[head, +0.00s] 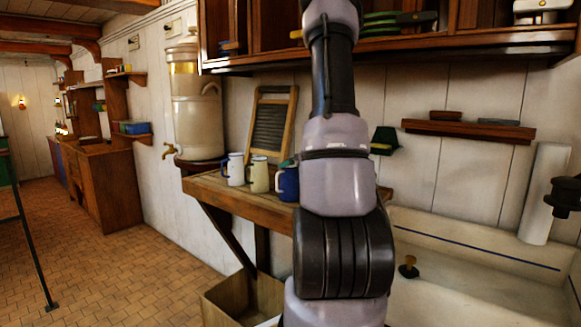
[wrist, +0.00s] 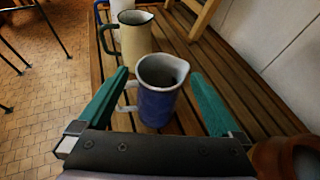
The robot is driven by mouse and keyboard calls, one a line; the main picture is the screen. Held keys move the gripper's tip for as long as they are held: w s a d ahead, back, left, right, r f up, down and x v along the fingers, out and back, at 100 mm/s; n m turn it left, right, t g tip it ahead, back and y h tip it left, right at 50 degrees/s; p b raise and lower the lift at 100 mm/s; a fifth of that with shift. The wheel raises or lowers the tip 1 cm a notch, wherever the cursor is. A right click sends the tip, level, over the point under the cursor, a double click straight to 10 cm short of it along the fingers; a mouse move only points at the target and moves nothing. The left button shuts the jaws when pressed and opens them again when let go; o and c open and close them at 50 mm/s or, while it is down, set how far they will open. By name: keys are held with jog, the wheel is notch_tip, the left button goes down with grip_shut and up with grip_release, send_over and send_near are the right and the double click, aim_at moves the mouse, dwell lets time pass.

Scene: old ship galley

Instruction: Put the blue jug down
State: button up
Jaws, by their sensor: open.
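The blue jug (wrist: 158,106) stands upright on the slatted wooden shelf (wrist: 186,52) in the wrist view, its handle to the left. My gripper (wrist: 160,92) is open, with one green finger on each side of the jug and a visible gap on the right. The left finger is close to the handle; I cannot tell whether they touch. In the head view the blue jug (head: 288,184) shows beside the cream jug, partly hidden by my arm. My gripper is mostly hidden there behind the arm, with a bit of green showing above the jug.
A cream jug (wrist: 136,40) stands just behind the blue one, and a white jug (head: 234,170) stands beyond it. A washboard (head: 272,124) leans on the wall behind. A terracotta-coloured round object (wrist: 288,158) is close at the lower right. A white sink (head: 470,265) lies right of the shelf.

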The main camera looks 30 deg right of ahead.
jog(key=v, duration=0.8)
jog(key=s+a+r+n+g+y, duration=0.1)
jog(key=s+a+r+n+y, duration=0.15)
jog(key=a+n, duration=0.45)
jog(key=s+a+r+n+g+y, duration=0.1)
jog(key=a+r+n+g+y, duration=0.2)
jog(key=a, duration=0.7)
jog(key=s+a+r+n+y, duration=0.2)
jog(key=a+r+n, duration=0.2)
jog(key=a+n, duration=0.35)
jog(key=s+a+r+n+g+h, duration=0.1)
jog(key=s+a+n+h, duration=0.1)
jog(key=s+n, duration=0.5)
jog(key=s+a+r+n+g+h, duration=0.1)
jog(key=s+a+r+n+h, duration=0.1)
jog(key=s+a+n, duration=0.2)
jog(key=s+n, duration=0.3)
jog(key=n, duration=0.1)
jog(key=shift+r+h, duration=0.2)
jog(key=shift+h, duration=0.15)
jog(key=shift+s, duration=0.1)
